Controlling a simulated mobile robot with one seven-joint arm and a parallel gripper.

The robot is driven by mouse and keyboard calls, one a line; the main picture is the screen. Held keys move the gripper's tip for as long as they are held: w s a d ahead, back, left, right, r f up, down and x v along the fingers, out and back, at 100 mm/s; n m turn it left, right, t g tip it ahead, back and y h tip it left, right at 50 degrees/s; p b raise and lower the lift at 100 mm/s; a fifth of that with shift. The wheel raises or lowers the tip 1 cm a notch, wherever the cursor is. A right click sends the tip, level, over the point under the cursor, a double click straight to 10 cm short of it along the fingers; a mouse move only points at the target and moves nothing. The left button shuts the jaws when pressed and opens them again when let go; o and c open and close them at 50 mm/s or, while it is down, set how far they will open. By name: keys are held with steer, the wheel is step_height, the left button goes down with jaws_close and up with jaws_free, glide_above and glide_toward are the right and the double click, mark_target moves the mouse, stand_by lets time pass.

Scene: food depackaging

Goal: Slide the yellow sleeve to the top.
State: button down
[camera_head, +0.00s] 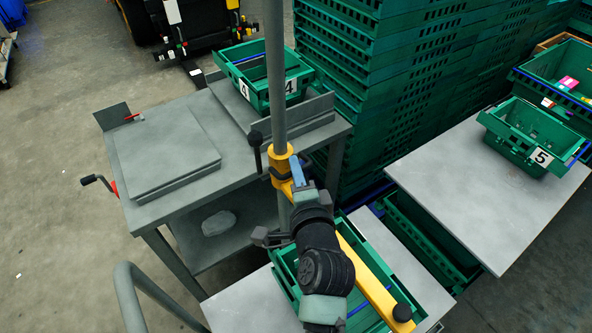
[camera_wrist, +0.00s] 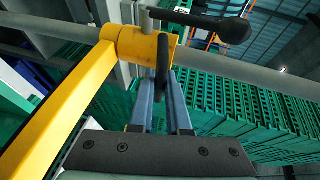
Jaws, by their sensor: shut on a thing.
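The yellow sleeve (camera_head: 281,165) sits around an upright grey pole (camera_head: 276,70), whose upper end is out of the head view. A yellow bar (camera_head: 367,272) runs from the sleeve to a black knob at the lower right. A black-knobbed lever (camera_head: 255,142) sticks out from the sleeve's side. In the wrist view the sleeve (camera_wrist: 145,46) and pole (camera_wrist: 255,70) lie across the picture. My gripper (camera_head: 297,172) is at the sleeve's near side. Its blue-grey fingers (camera_wrist: 161,85) are closed on a thin dark handle (camera_wrist: 162,62) at the sleeve. The exact contact is partly hidden.
A grey workbench (camera_head: 165,150) stands left of the pole, with green crate 4 (camera_head: 262,82) at its back. Tall green crate stacks (camera_head: 385,70) stand behind. Crate 5 (camera_head: 535,140) is on a grey table (camera_head: 470,180) at right. A green crate (camera_head: 375,245) lies below my arm.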

step_height(320, 180, up, 32)
steer(key=p, duration=2.6)
steer(key=shift+r, duration=0.15)
steer(key=shift+w, duration=0.1)
steer(key=c, duration=0.9)
jaws_free()
steer(key=shift+f, duration=0.25)
steer(key=b+v, duration=0.3)
steer(key=v, duration=1)
steer(key=shift+b, duration=0.35)
